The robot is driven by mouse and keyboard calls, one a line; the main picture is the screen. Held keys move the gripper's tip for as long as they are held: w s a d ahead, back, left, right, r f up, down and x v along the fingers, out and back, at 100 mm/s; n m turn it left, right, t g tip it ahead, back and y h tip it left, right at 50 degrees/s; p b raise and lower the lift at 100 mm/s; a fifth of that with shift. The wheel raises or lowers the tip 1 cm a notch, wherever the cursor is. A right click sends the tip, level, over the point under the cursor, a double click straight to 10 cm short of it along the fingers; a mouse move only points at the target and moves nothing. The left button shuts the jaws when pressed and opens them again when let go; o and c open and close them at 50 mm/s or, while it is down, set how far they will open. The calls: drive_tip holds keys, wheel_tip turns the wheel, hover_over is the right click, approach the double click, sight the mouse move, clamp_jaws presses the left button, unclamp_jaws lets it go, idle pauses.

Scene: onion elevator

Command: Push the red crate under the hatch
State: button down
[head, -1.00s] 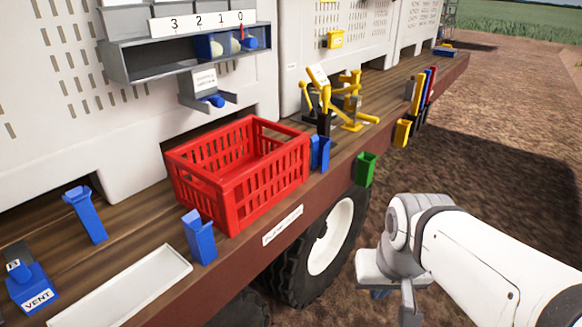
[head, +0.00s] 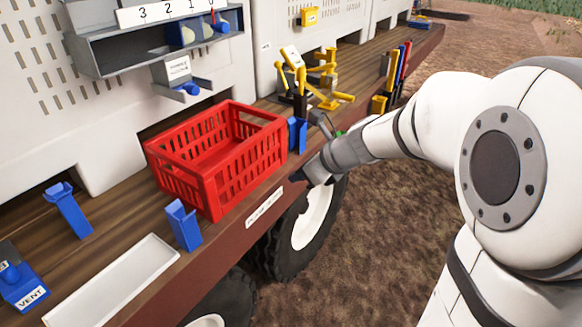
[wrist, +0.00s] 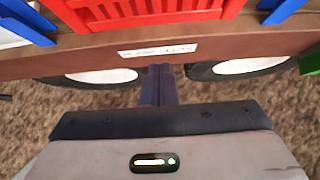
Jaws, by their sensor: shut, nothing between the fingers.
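The red crate (head: 218,158) is an open slatted box that looks empty. It sits on the wooden deck of the machine, between two blue upright brackets, close to the deck's front edge. It also shows at the top of the wrist view (wrist: 150,10). My gripper (head: 308,180) is just in front of the deck edge, near the crate's front right corner in the head view, and not touching the crate. In the wrist view my gripper (wrist: 158,72) points at the edge below the crate, its fingers together and empty. I cannot make out the hatch for certain.
Blue brackets (head: 183,226) and (head: 298,135) stand on either side of the crate. A white tray (head: 112,280) and a blue VENT box (head: 22,285) lie to the left. Yellow levers (head: 325,80) stand to the right. A wheel (head: 308,222) is below the deck.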

drive_tip(key=x, duration=0.9)
drive_tip(key=shift+s+f+b, duration=0.15)
drive_tip(key=shift+b, duration=0.2)
drive_tip(key=shift+w+a+r+p, duration=0.15)
drive_tip(key=shift+w+a+p, duration=0.1)
drive_tip(key=shift+w+a, duration=0.25)
drive_tip(key=shift+w+a+r+p, duration=0.2)
drive_tip(key=shift+w+a+p, duration=0.1)
drive_tip(key=shift+a, duration=0.25)
drive_tip(key=shift+w+a, duration=0.4)
drive_tip(key=shift+a, duration=0.05)
